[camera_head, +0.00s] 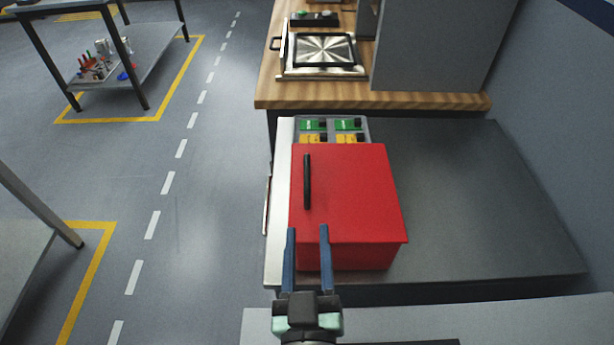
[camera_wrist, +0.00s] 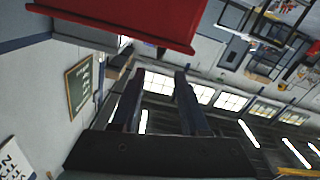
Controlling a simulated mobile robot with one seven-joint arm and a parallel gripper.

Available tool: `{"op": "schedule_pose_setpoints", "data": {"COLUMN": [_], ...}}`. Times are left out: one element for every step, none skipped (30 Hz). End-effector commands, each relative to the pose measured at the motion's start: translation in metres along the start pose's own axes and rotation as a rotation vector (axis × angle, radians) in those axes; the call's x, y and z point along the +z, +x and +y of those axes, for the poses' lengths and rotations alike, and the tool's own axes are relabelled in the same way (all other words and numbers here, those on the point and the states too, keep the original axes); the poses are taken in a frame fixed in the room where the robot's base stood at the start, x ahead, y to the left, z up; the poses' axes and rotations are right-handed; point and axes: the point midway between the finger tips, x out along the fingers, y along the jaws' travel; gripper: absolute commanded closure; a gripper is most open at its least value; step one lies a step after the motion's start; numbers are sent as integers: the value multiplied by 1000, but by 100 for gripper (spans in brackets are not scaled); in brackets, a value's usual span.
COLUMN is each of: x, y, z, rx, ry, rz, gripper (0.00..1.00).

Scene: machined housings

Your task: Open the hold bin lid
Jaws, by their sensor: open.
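The red hold bin (camera_head: 350,255) stands on the grey bench top, and its flat red lid (camera_head: 355,190) lies shut over it. A black bar handle (camera_head: 307,181) runs along the left part of the lid. My gripper (camera_head: 307,230) is open with two blue fingers, in front of the bin's near left side in the head view. Its fingertips lie below the handle in the picture, apart from it, with nothing between them. In the wrist view, my gripper's fingers (camera_wrist: 170,75) are spread and empty. A red part of the bin (camera_wrist: 130,20) shows at the top there.
Behind the bin is a tray (camera_head: 333,129) with green and yellow parts. Further back, a wooden counter (camera_head: 410,100) holds a metal fixture (camera_head: 323,50) and a grey cabinet (camera_head: 430,45). The grey bench top (camera_head: 470,200) is clear to the right. Open floor lies left.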

Motion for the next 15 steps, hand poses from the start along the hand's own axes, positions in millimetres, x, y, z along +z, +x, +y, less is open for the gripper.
{"op": "schedule_pose_setpoints", "data": {"x": [-1, -1, -2, -2, -3, -4, -4, -4, -4, -5, -4, -4, -5, -5, -5], "y": [3, 6, 11, 15, 19, 26, 31, 36, 44, 49, 54, 62, 68, 73, 80], "z": [1, 1, 1, 1, 2, 2, 2, 2, 2, 2, 3, 2, 3, 3, 3], "rx": [2, 2, 3, 3, 3, 4, 3, 4, 4, 3, 3, 3, 4, 4, 3], "ry": [1, 1, 1, 1, 0, 0, 1, 1, 1, 0, -1, 0, -1, -2, -3], "rz": [0, 1, 2, 2, 4, 3, 4, 3, 3, 4, 2, 2, 3, 2, 2], "gripper": [55, 55, 55, 55, 55, 55, 55, 55, 55, 55, 55, 55, 55, 55, 55]}}
